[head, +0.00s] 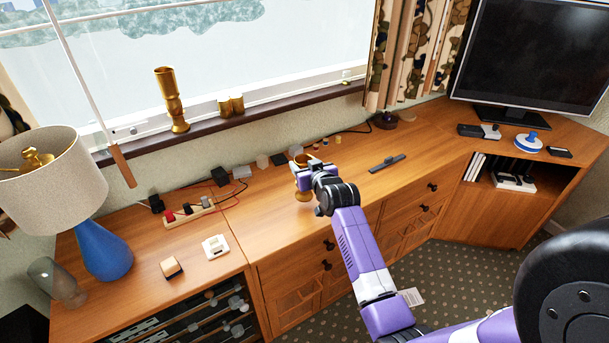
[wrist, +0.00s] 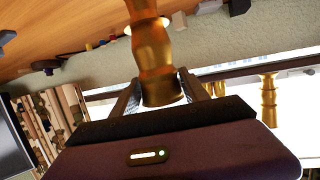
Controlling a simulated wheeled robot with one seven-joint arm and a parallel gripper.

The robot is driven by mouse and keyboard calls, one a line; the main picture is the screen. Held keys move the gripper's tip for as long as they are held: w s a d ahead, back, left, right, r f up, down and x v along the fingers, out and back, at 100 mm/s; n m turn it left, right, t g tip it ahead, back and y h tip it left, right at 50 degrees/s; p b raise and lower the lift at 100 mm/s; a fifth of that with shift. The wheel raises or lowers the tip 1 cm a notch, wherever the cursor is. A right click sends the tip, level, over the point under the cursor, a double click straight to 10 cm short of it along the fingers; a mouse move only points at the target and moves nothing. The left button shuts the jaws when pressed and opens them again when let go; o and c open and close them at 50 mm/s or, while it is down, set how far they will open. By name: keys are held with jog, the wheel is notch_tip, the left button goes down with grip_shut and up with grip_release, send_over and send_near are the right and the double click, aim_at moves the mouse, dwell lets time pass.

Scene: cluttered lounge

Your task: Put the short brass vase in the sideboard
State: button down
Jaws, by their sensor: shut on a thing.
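My gripper (head: 308,181) is shut on a short brass vase (head: 301,196) with a narrow waist, at the back of the sideboard top. The vase's rim shows above my gripper and its lower part below it. In the wrist view the vase (wrist: 153,55) sits between the two fingers (wrist: 158,93). I cannot tell whether its base touches the wood. The wooden sideboard (head: 262,210) runs under the window. Its middle doors (head: 298,295) with dark knobs look shut, and my arm hides part of the front.
A taller brass vase (head: 171,95) and small brass cups (head: 231,104) stand on the windowsill. A blue lamp (head: 103,250), power strip (head: 190,212), white switch (head: 215,246) and wooden cube (head: 172,267) are at left. A dark remote (head: 387,163) lies right of my gripper.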

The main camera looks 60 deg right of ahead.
jog(key=shift+f, duration=1.85)
jog(key=shift+f, duration=0.15)
jog(key=c, duration=0.6)
grip_release()
jog(key=shift+f, duration=0.15)
